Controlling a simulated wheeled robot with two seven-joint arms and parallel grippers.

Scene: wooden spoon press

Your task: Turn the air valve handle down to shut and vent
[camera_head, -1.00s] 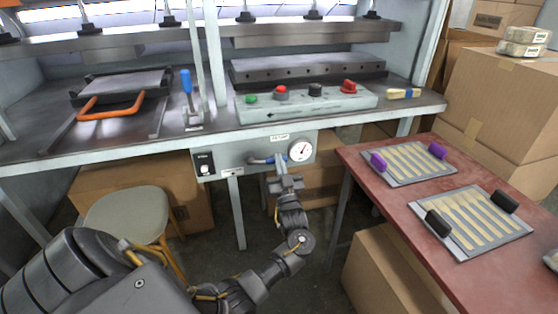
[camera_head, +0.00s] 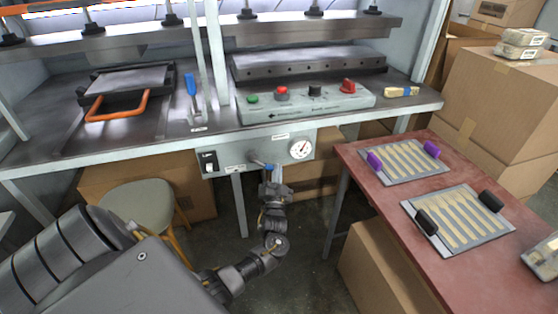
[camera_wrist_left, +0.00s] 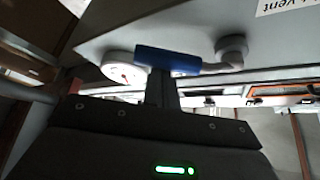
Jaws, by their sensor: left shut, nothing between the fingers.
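The air valve sits on the grey front panel under the press bench. Its blue-sleeved handle (camera_head: 269,167) points right and a little down in the head view, partly covered by my gripper. In the left wrist view the blue sleeve (camera_wrist_left: 168,59) lies across the fingertips, beside the grey valve fitting (camera_wrist_left: 232,48). My left gripper (camera_head: 271,176) is shut and empty, its fingertips at the handle; whether they touch it I cannot tell. The pressure gauge (camera_head: 302,148) is right of the valve. My right gripper is not in view.
A switch box (camera_head: 209,163) is left of the valve. The bench edge (camera_head: 150,150) overhangs the panel. A red table (camera_head: 385,190) with trays of wooden spoons stands at right, a stool (camera_head: 140,205) at left. Boxes stand underneath.

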